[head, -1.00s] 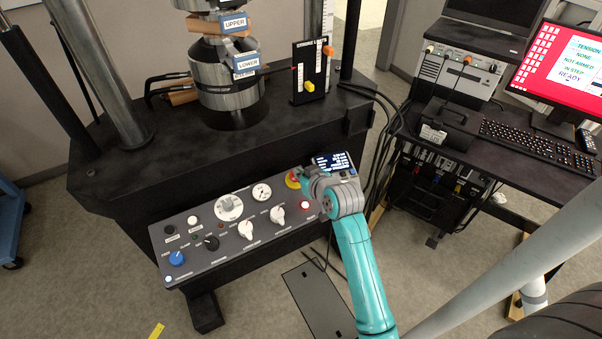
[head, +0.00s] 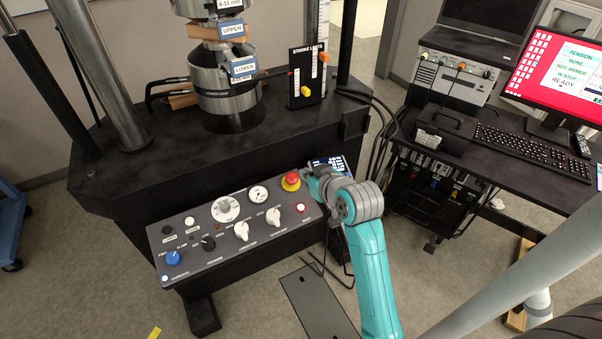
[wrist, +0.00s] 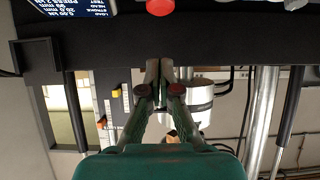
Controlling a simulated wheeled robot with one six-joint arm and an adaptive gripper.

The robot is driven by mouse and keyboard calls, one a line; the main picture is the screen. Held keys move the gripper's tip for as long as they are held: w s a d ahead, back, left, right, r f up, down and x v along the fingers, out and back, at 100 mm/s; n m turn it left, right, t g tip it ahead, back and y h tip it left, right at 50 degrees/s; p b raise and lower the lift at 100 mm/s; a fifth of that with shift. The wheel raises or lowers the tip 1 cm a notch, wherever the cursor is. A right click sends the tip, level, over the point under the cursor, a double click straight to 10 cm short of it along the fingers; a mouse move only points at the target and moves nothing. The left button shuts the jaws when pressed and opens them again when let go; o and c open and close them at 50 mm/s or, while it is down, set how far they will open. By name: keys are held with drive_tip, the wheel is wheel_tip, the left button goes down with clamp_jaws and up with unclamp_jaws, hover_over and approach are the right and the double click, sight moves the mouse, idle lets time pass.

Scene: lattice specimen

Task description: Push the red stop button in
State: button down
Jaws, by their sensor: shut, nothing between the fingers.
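The red stop button (head: 291,178) sits on a yellow collar at the upper right of the sloped grey control panel (head: 205,258). In the wrist view the red button (wrist: 160,6) shows at the top edge, partly cut off. My gripper (wrist: 160,72) is shut and empty, its fingertips together and apart from the button. In the head view my gripper (head: 310,172) is just right of the button, and its tips are partly hidden by my own wrist.
The panel also holds white knobs, a dial gauge (head: 258,194), a blue knob (head: 173,257) and a lit red lamp (head: 300,208). A small display (head: 330,163) lies close behind my gripper. The black machine bed (head: 200,150) rises behind the panel.

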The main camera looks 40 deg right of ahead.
drive_tip(key=shift+v, duration=1.8)
drive_tip(key=s+a+f+t, duration=0.1)
drive_tip(key=s+a+f, duration=1.05)
drive_tip(key=a, duration=0.25)
drive_tip(key=s+a+r+n+t+y, duration=0.1)
drive_tip(key=s+a+r, duration=0.1)
drive_tip(key=s, duration=0.8)
drive_tip(key=s+a+r+n+t+y, duration=0.1)
drive_tip(key=s+a, duration=0.4)
drive_tip(key=s, duration=0.6)
drive_tip(key=shift+a+r+n+y, duration=0.15)
drive_tip(key=shift+r+n+y, duration=0.3)
drive_tip(key=shift+n+y, duration=0.2)
